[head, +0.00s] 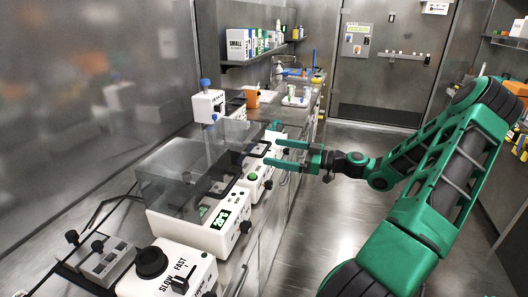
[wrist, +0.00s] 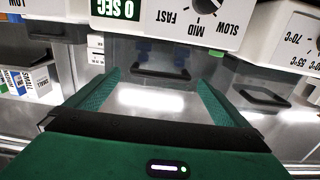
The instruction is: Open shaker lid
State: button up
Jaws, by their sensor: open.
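The shaker (head: 252,180) is a white box with a green button, beyond a similar box on the bench. Its clear smoky lid (head: 230,133) appears down, with a black handle (head: 257,148) on its front. In the wrist view, the shaker (wrist: 185,15) shows "0 SEC" and a SLOW-MID-FAST dial, upside down. The lid handle (wrist: 185,74) lies just ahead, between the lines of my fingers. My green gripper (head: 271,152) is open and empty, pointing at the handle. The wrist view also shows my gripper (wrist: 158,80) with fingers spread; contact with the handle cannot be told.
A similar lidded box with a green display (head: 190,232) stands nearer; its handle (wrist: 265,97) shows at right in the wrist view. A SLOW/FAST dial unit (head: 165,275) is nearest. An orange container (head: 252,98) stands farther back. The floor (head: 340,165) right of the bench is clear.

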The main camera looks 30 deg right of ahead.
aim_at(266, 148)
jog(key=shift+x, duration=2.4)
jog(key=c, duration=1.3)
